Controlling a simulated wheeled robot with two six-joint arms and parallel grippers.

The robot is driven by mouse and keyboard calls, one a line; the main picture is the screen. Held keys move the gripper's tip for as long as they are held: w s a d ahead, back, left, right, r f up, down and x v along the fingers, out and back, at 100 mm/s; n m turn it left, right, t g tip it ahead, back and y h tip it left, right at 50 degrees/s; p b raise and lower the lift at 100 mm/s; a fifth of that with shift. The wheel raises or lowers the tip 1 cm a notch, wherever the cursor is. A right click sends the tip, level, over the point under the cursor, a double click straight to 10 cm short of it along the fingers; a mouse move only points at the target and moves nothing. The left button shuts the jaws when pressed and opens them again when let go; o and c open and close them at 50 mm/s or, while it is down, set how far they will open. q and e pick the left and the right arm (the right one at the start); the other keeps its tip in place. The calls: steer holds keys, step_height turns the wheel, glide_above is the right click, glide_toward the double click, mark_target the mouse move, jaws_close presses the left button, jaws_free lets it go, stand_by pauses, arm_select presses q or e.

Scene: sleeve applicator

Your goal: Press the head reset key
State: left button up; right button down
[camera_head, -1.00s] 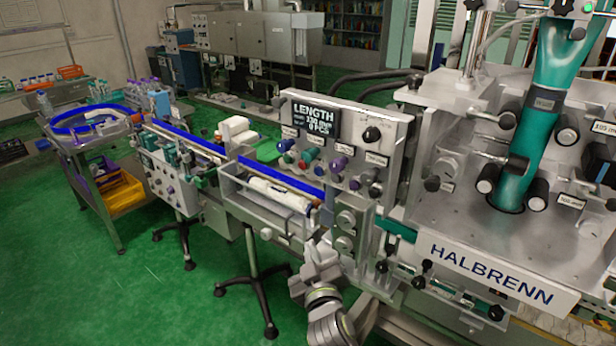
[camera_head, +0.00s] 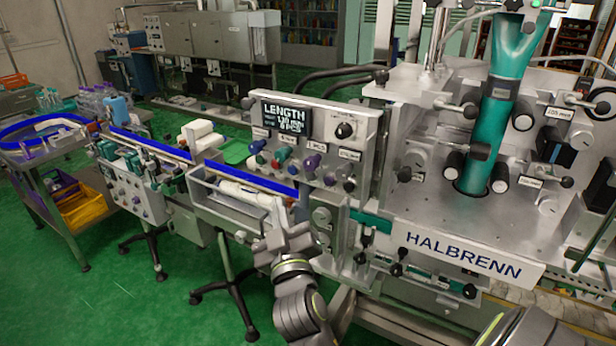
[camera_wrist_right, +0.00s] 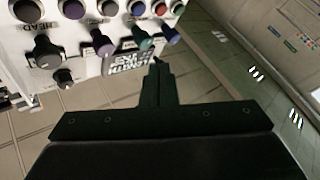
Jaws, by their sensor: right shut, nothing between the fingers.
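The grey control panel (camera_head: 372,137) carries a LENGTH display (camera_head: 286,117) and rows of coloured keys (camera_head: 283,155). In the right wrist view the panel shows upside down, with the display (camera_wrist_right: 128,62) beyond the fingertips. A label there that seems to read HEAD (camera_wrist_right: 28,26) sits at the left, near black and purple knobs. I cannot tell for sure which one is the head reset key. My right gripper (camera_head: 286,236) is below and in front of the panel, apart from it. Its fingers (camera_wrist_right: 157,72) are shut and empty. My left gripper is not in view.
A trough with a white roll (camera_head: 244,193) lies left of my right gripper. The HALBRENN machine (camera_head: 463,256) with a teal sleeve (camera_head: 497,110) stands to the right. Open green floor lies at front left.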

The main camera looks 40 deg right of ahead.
mark_target(310, 176)
steer(key=w+d, duration=0.3)
steer(key=d, duration=0.4)
steer(key=shift+d+b, duration=0.4)
steer(key=shift+b, duration=0.05)
steer(key=shift+w+d, duration=0.15)
steer(key=shift+d, duration=0.05)
stand_by(1.7)
steer(key=shift+w+d, duration=0.1)
steer(key=shift+d, duration=0.1)
steer(key=shift+w+d+b, duration=0.15)
steer(key=shift+d+b, duration=0.15)
steer(key=shift+d, duration=0.05)
stand_by(0.7)
stand_by(0.4)
steer(key=shift+s+a, duration=0.35)
steer(key=shift+a, duration=0.4)
